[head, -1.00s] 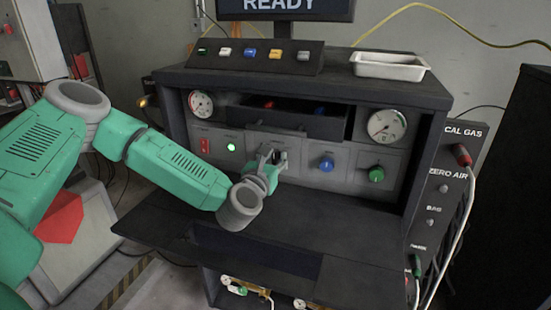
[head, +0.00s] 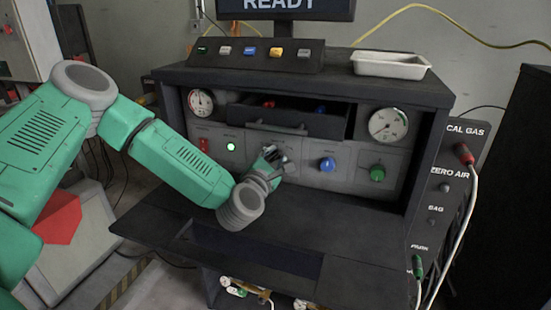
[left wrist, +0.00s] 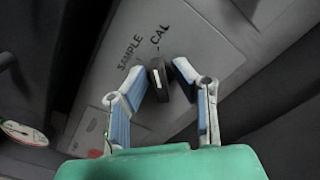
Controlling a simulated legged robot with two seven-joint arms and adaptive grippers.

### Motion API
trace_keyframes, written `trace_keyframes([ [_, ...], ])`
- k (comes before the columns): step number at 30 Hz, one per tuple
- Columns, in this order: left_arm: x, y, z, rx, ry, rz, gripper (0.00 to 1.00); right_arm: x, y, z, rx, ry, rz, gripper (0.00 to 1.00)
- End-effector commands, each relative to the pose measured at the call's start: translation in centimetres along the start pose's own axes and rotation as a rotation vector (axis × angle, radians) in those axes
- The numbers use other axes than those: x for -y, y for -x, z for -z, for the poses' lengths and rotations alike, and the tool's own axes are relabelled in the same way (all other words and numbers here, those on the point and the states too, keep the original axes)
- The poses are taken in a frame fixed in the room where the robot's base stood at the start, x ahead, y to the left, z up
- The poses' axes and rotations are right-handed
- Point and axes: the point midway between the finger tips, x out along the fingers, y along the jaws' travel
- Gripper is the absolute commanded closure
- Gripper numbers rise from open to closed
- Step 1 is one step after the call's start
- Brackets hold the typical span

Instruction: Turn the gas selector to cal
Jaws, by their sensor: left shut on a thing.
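The gas selector knob (left wrist: 158,80) is black with a white mark and sits on a grey panel labelled SAMPLE and CAL in the left wrist view. The CAL label (left wrist: 160,40) is above the knob, and SAMPLE is to its upper left. The white mark faces roughly up the picture; I cannot tell exactly which label it points at. My left gripper (left wrist: 164,72) is shut on the knob, one finger on each side. In the head view my left gripper (head: 273,158) is at the panel's middle and largely hides the knob. My right gripper is not in view.
A blue knob (head: 327,165) and a green knob (head: 377,173) are right of my gripper. An open drawer (head: 298,120) juts out above it. A dark shelf (head: 330,210) lies below.

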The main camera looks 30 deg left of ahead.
Motion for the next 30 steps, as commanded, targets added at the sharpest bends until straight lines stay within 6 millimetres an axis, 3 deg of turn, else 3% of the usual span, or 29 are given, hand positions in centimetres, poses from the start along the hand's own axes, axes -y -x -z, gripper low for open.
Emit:
trace_keyframes([
  [9,0.39,0.18,-0.04,0.001,-0.119,0.009,1.0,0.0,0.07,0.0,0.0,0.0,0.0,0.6],
  [25,0.61,0.24,-0.04,0.0,-0.142,0.013,1.0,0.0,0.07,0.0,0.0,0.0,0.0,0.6],
  [26,0.62,0.25,-0.04,0.0,-0.142,0.014,0.69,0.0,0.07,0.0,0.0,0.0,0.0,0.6],
  [30,0.53,0.18,-0.05,0.0,-0.142,0.011,0.69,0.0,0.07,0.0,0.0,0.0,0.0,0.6],
])
